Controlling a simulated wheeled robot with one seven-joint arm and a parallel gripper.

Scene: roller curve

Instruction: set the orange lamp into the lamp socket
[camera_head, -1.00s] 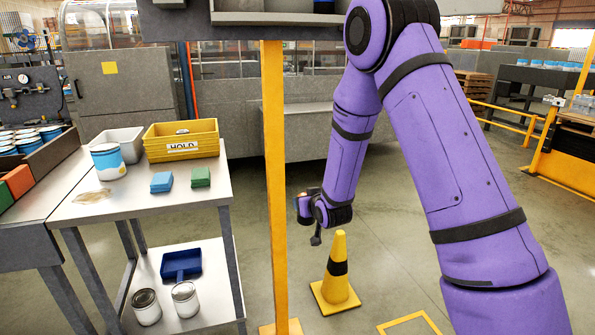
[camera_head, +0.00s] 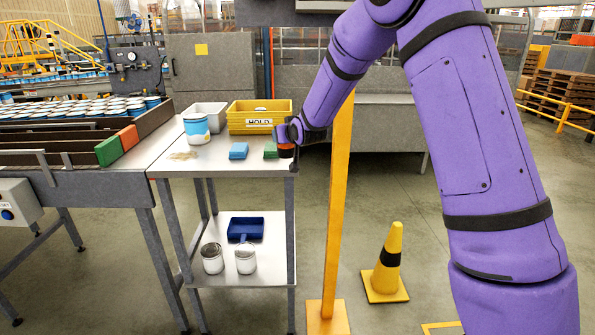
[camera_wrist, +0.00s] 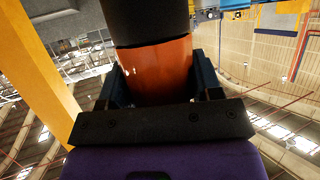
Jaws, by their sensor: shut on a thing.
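The orange lamp (camera_wrist: 158,70) is between my gripper's fingers in the wrist view, with a black part (camera_wrist: 145,22) at its upper end in that picture. My gripper (camera_wrist: 157,78) is shut on it, one finger on each side. In the head view my gripper (camera_head: 287,140) is at the right end of the work table, left of the yellow post, and the lamp (camera_head: 286,150) shows only as a small dark orange patch there. I cannot make out the lamp socket in either view.
A yellow post (camera_head: 335,215) and a cone (camera_head: 386,262) stand to the right. A can conveyor (camera_head: 75,182) is at left.

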